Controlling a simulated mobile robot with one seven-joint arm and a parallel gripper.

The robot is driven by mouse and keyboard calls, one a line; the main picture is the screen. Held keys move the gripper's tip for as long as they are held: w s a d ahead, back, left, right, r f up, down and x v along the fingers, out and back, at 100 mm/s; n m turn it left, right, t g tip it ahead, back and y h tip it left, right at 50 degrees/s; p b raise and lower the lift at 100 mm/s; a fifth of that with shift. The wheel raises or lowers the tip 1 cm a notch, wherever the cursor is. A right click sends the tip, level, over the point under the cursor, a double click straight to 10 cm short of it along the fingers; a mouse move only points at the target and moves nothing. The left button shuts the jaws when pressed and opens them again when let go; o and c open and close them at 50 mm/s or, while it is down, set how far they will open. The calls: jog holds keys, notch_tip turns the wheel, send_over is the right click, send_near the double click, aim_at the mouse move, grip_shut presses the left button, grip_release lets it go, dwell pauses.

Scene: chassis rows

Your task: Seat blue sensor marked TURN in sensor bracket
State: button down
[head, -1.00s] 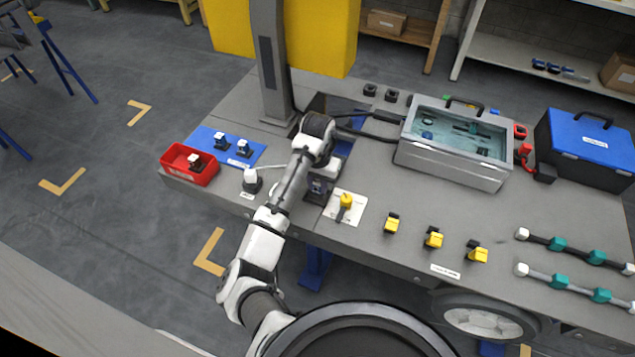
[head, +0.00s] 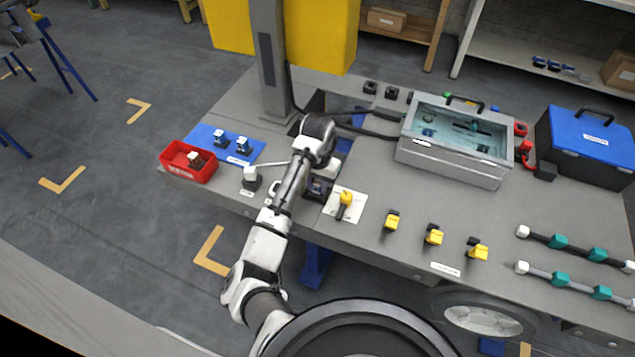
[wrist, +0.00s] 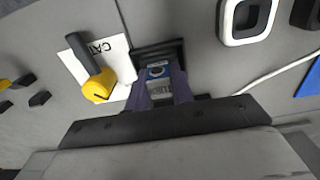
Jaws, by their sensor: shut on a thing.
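My gripper (wrist: 160,94) is shut on a small sensor (wrist: 158,80) with a blue top and grey body in the wrist view. Its marking is too small to read. A dark square bracket (wrist: 146,52) lies around or just beyond the sensor's far end. I cannot tell whether the sensor is inside it or above it. In the head view my gripper (head: 319,188) is low over the bench, left of a white card, and largely hides the sensor and bracket.
A yellow-headed part (wrist: 98,86) lies on the white card (wrist: 82,62) close beside the bracket. A white-rimmed black piece (wrist: 247,20) and a thin white cable (wrist: 276,74) are on the other side. A red bin (head: 180,174) and blue mat (head: 210,137) lie left in the head view.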

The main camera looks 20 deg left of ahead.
jog(key=shift+f, duration=0.3)
jog(key=c, duration=1.1)
grip_release()
notch_tip(320, 180, up, 14)
jog(key=shift+f+p, duration=0.1)
jog(key=shift+p, duration=0.8)
